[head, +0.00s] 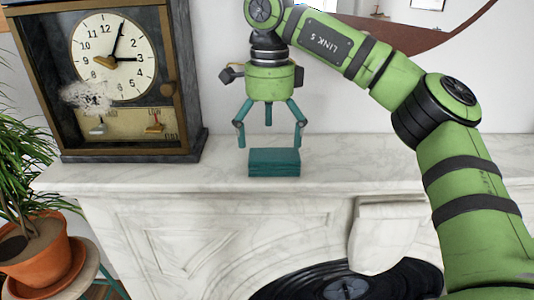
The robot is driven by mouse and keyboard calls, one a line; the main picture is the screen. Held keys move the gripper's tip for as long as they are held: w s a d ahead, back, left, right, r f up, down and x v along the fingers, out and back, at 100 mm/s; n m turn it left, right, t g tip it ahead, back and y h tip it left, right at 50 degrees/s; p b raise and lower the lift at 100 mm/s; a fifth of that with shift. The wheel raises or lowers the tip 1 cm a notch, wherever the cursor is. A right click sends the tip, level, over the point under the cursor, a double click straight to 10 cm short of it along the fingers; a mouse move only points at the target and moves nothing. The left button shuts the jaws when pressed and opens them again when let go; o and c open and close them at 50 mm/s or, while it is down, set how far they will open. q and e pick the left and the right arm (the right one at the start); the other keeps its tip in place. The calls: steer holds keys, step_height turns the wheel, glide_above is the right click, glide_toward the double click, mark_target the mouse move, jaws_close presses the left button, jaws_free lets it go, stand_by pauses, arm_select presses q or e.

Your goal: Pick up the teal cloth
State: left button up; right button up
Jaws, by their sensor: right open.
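The teal cloth (274,163) is a small folded block lying on the white marble mantel, near its front edge. My right gripper (270,143) points straight down above the cloth. Its teal fingers are spread apart, one on each side, and it is open and empty. The fingertips are a little above or behind the cloth's top; I cannot tell the exact gap. My left gripper is not in view.
A dark framed clock (112,78) stands on the mantel (350,165) to the left of the cloth. A potted plant (40,260) is on a stool at lower left. The mantel right of the cloth is clear. A round mirror edge (420,38) hangs behind my arm.

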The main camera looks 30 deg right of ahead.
mark_target(275, 158)
steer(key=f+p, duration=0.1)
steer(key=s+f+p, duration=0.1)
steer(key=shift+s+d+f, duration=0.3)
steer(key=shift+d+f, duration=0.05)
steer(key=shift+d, duration=0.05)
steer(key=shift+w+f+p, duration=0.2)
steer(key=shift+f, duration=0.45)
steer(key=shift+w+f+p, duration=0.15)
steer(key=shift+f, duration=0.75)
steer(key=shift+r, duration=0.1)
steer(key=c, duration=1)
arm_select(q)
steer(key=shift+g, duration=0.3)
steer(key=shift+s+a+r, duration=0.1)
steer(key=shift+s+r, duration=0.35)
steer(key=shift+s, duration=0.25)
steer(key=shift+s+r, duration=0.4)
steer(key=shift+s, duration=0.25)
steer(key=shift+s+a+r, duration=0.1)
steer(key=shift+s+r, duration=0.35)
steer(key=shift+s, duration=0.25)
arm_select(e)
steer(key=shift+c, duration=0.2)
